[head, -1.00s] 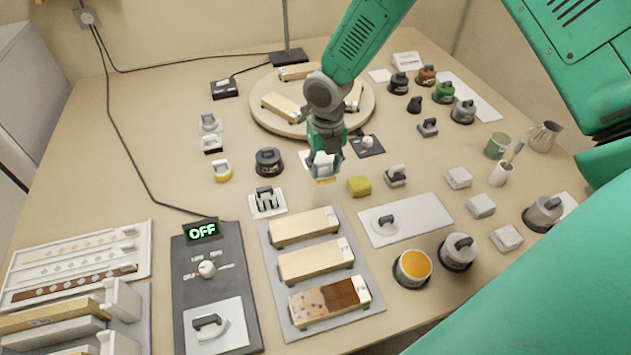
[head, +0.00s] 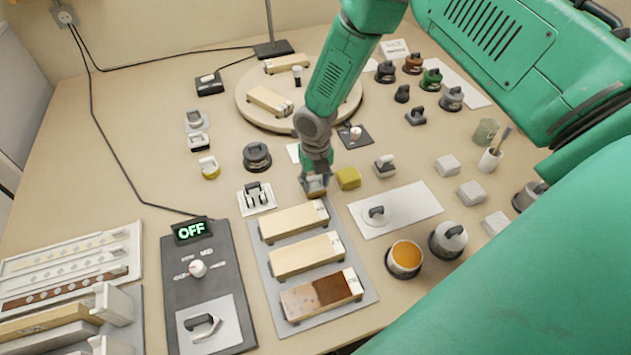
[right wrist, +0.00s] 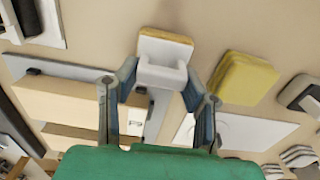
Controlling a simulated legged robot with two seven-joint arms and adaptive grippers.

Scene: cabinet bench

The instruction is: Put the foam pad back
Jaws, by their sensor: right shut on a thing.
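My right gripper (head: 316,180) is shut on the white handle of a foam pad (head: 315,193) with a yellowish-tan underside. In the right wrist view the foam pad (right wrist: 165,48) shows between the two fingers (right wrist: 158,80). It is beside the far end of the grey tray (head: 260,262) of wooden blocks, left of a yellow block (head: 348,178). I cannot tell whether its underside touches the bench. A similar white-handled piece with a yellow base (head: 209,168) stands farther left. My left gripper is not in view.
A white square (head: 294,152) lies behind the gripper. A double-handled piece (head: 256,196) stands to its left, a grey-handled block (head: 384,166) to its right. The round turntable (head: 250,110) is behind.

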